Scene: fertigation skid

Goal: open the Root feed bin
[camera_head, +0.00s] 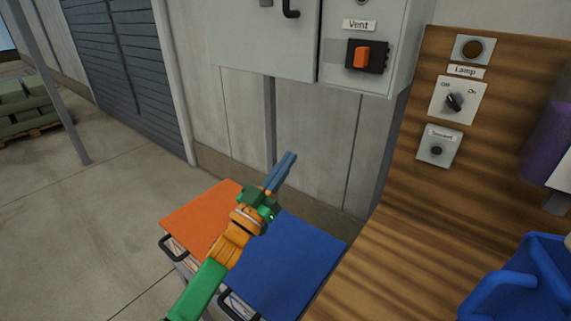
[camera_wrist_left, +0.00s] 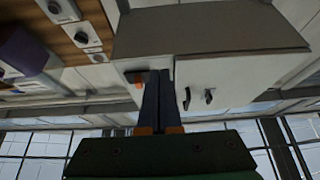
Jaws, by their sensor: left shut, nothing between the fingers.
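Two lidded bins stand low in front of the wall in the head view: one with an orange lid (camera_head: 199,216) and one with a blue lid (camera_head: 298,262). Both lids look closed. The orange bin has a black handle (camera_head: 172,248) at its front edge, and the blue bin has another (camera_head: 236,306). Their front labels are partly hidden and unreadable, so I cannot tell which is Root feed. My left gripper (camera_head: 290,158) is shut and empty above the bins, pointing toward the wall. Its fingers also show in the wrist view (camera_wrist_left: 158,75). My right gripper is out of view.
A grey cabinet (camera_head: 262,45) hangs on the wall beside a Vent box with an orange switch (camera_head: 362,57). A wooden panel and counter (camera_head: 395,240) with a Lamp knob (camera_head: 454,102) stands right. A blue container (camera_head: 520,290) sits on it.

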